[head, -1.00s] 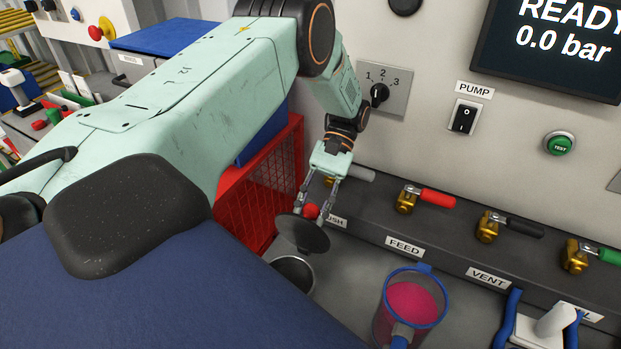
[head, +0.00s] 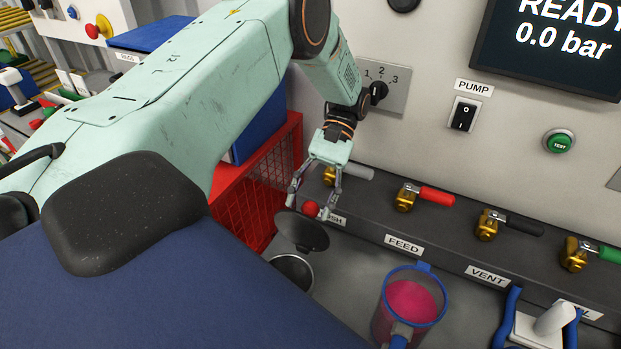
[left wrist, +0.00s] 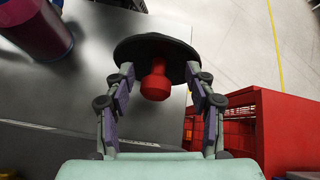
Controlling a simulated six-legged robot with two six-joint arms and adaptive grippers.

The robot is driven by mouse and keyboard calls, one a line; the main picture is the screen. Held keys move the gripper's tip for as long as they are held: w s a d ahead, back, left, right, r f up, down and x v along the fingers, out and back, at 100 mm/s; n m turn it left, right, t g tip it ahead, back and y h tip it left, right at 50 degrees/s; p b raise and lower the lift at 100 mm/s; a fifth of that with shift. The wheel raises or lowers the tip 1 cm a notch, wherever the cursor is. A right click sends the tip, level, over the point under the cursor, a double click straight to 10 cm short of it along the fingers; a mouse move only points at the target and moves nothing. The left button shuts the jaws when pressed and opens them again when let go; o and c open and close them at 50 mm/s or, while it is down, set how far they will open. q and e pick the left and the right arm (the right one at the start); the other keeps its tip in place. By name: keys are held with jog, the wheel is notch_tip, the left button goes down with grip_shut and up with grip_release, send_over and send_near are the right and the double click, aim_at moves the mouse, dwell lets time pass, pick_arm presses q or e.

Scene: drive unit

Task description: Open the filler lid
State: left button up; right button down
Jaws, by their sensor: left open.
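The filler lid (head: 303,234) is a dark round disc with a red knob (head: 311,209). It stands tilted up at the back of the round filler opening (head: 294,270), whose dark mouth is uncovered. My left gripper (head: 310,207) is open, its fingers spread on either side of the knob. In the left wrist view, the knob (left wrist: 156,86) lies between the fingers of the gripper (left wrist: 160,71) with a gap on each side, and the dark disc (left wrist: 155,46) is beyond it. My right gripper is not in view.
A blue-rimmed jug of pink liquid (head: 408,308) stands right of the filler. Valves with coloured handles, including a red one (head: 436,197), line the ledge behind. A red mesh crate (head: 259,193) is close on the left. Grey bench top lies between filler and jug.

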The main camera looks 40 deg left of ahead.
pick_arm(q)
notch_tip(320, 180, up, 8)
jog(key=shift+s+f, duration=0.1)
jog(key=shift+f, duration=0.15)
dwell(0.5)
jog(key=shift+s, duration=0.1)
